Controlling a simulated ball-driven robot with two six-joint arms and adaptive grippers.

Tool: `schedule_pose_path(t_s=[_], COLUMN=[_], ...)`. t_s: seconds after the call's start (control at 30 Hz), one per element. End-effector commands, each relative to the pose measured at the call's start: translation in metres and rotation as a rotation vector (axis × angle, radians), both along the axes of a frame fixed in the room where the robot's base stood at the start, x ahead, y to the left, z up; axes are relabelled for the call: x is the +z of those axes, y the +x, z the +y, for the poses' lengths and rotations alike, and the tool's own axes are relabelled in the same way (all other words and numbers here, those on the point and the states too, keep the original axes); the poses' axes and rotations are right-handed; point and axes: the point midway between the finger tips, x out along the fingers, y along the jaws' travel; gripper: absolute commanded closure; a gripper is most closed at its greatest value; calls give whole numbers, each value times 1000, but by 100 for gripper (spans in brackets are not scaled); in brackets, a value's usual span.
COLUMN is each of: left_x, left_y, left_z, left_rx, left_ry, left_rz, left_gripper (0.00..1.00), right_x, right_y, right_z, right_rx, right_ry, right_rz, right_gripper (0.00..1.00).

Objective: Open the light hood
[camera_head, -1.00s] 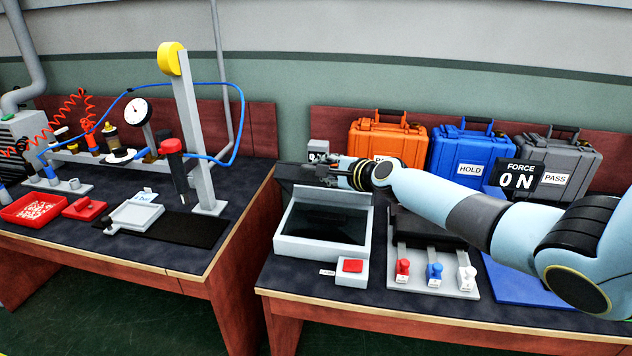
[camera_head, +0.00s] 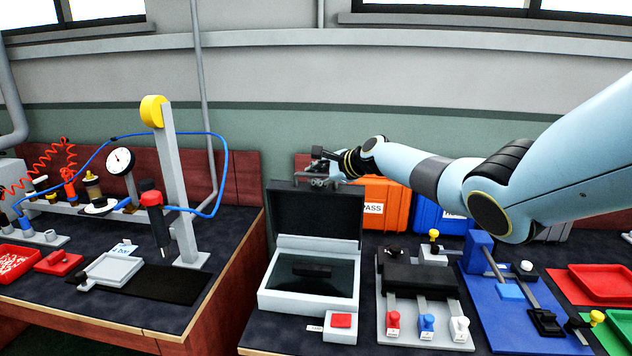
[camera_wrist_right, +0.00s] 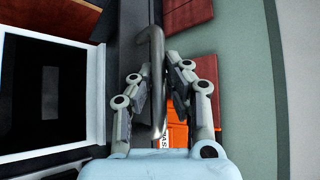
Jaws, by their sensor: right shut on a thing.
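The light hood (camera_head: 315,216) stands upright behind the light box, its dark inner face towards me. The white-framed light box (camera_head: 309,304) lies uncovered below it, with a dark panel and a dark bar-shaped patch on it. My right gripper (camera_head: 318,170) is at the hood's top edge. In the right wrist view, my right gripper (camera_wrist_right: 160,100) is shut on a grey bar-like handle (camera_wrist_right: 153,55). The light box's white rim (camera_wrist_right: 96,95) shows at the left there. My left gripper is not in view.
A red button box (camera_head: 341,322) stands at the light box's front right. A fixture with coloured knobs (camera_head: 421,310) and a blue fixture plate (camera_head: 505,315) lie to the right. An orange case (camera_head: 388,202) stands behind. A gap separates the left bench (camera_head: 215,297).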

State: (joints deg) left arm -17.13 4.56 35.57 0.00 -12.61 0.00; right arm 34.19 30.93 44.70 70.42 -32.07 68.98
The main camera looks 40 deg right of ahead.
Motion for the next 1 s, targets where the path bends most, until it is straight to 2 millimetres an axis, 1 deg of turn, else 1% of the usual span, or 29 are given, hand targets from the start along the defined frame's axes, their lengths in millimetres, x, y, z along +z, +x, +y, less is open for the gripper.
schedule_pose_path(t_s=[0.37, 0.4, 0.6, 0.87, 1.0], left_x=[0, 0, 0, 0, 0], left_y=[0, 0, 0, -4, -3], left_z=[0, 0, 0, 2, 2], left_rx=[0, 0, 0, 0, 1], left_ry=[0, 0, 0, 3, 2], left_rz=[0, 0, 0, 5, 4], left_gripper=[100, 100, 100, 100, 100], right_x=[3, 3, 2, 1, 4], right_y=[1, 1, 1, 0, -7], right_z=[-1, -1, -1, -1, -2], right_rx=[0, 0, 0, 0, 1], right_ry=[-5, -5, -3, -3, -5], right_rz=[-4, -5, -3, -1, -1], right_gripper=[100, 89, 64, 64, 64])
